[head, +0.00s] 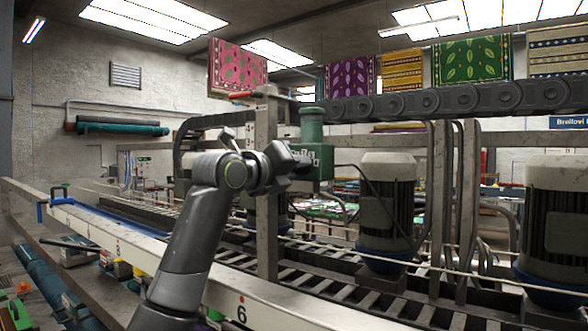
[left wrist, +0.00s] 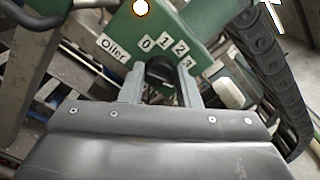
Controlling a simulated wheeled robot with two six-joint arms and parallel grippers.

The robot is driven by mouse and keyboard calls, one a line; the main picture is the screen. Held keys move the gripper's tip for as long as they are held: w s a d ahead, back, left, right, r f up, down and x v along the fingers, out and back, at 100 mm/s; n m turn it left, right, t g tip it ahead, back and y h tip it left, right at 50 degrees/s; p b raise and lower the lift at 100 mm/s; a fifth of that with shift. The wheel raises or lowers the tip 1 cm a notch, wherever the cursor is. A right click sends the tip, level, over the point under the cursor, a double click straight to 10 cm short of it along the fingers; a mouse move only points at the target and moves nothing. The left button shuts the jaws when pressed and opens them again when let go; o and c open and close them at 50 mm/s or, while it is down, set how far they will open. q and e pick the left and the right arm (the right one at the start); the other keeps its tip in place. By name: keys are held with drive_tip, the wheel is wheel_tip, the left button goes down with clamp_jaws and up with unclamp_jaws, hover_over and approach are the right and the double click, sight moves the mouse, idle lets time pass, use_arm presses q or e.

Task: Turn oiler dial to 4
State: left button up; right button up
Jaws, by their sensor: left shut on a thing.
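The oiler is a green box (head: 323,158) with a green cylinder (head: 312,124) on top, mounted beside a grey post above the conveyor. In the left wrist view the oiler's green face (left wrist: 205,18) carries an "Oiler" label (left wrist: 114,50) and white number tags 0, 1, 2 and 3 around a dark dial (left wrist: 159,72). No tag reading 4 is visible. My left gripper (left wrist: 162,76) is shut on the dial, one finger on each side. In the head view the left gripper (head: 298,158) is against the oiler's left side. The dial's pointer cannot be made out.
The grey post (head: 266,200) stands close to my left wrist. A long white rail (head: 240,303) marked 6 runs below my arm. Large motors (head: 387,210) stand to the right over the roller conveyor. A dark cable chain (head: 440,101) passes above.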

use_arm(q)
drive_tip(key=shift+f, duration=0.1)
drive_tip(key=o, duration=0.9)
drive_tip(key=shift+o, duration=0.2)
drive_tip(key=shift+s+a+b, duration=0.35)
drive_tip(key=shift+s+b, duration=0.05)
drive_tip(key=b+v, duration=0.6)
drive_tip(key=v, duration=1)
drive_tip(key=shift+s+b, duration=0.2)
drive_tip(key=shift+b, duration=0.2)
drive_tip(key=shift+a, duration=0.1)
